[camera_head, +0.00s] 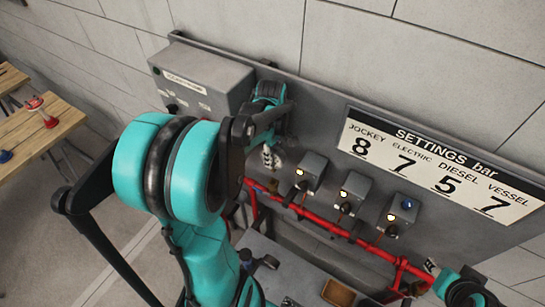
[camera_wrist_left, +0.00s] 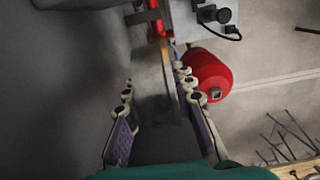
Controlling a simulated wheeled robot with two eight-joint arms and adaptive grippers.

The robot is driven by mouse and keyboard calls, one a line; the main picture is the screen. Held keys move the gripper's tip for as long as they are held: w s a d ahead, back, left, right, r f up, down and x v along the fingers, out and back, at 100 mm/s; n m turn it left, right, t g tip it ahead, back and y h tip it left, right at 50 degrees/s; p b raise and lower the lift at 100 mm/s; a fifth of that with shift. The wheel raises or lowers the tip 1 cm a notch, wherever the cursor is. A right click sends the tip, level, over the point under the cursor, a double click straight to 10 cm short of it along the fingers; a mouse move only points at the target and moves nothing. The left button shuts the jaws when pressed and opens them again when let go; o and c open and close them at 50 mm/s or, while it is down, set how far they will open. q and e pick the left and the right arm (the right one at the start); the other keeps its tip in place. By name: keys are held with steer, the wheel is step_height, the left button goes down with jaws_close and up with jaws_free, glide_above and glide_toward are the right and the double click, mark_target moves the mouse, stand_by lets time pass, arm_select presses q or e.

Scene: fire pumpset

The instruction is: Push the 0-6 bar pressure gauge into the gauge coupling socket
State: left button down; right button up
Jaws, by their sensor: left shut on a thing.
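My left gripper (camera_head: 268,158) reaches down in front of the grey panel, near the left end of the red pipe. It also shows in the left wrist view (camera_wrist_left: 160,118), with its fingers on both sides of a dark grey, blurred thing (camera_wrist_left: 160,108). It is shut on this thing, which looks like the pressure gauge, but no dial or marking shows. The gauge coupling socket cannot be made out for certain. Small coloured fittings (camera_head: 272,186) show just below the fingers.
The red pipe (camera_head: 330,232) runs along the panel (camera_head: 318,125). Three grey switch boxes (camera_head: 352,190) and a settings sign (camera_head: 440,165) are on the right. A grey control box (camera_head: 205,82) is at upper left. A red vessel (camera_wrist_left: 207,75) stands beside the gripper in the wrist view.

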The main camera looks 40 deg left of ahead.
mark_target(272, 170)
arm_select(q)
steer(key=shift+f, duration=0.35)
step_height(272, 170, down, 2)
steer(key=shift+d+f+b, duration=0.1)
steer(key=shift+b, duration=1.1)
steer(key=shift+f+b, duration=1.25)
steer(key=shift+f, duration=0.2)
steer(key=shift+b, duration=0.3)
steer(key=shift+f+b, duration=1.7)
steer(key=shift+f, duration=0.15)
steer(key=c, duration=1.2)
jaws_free()
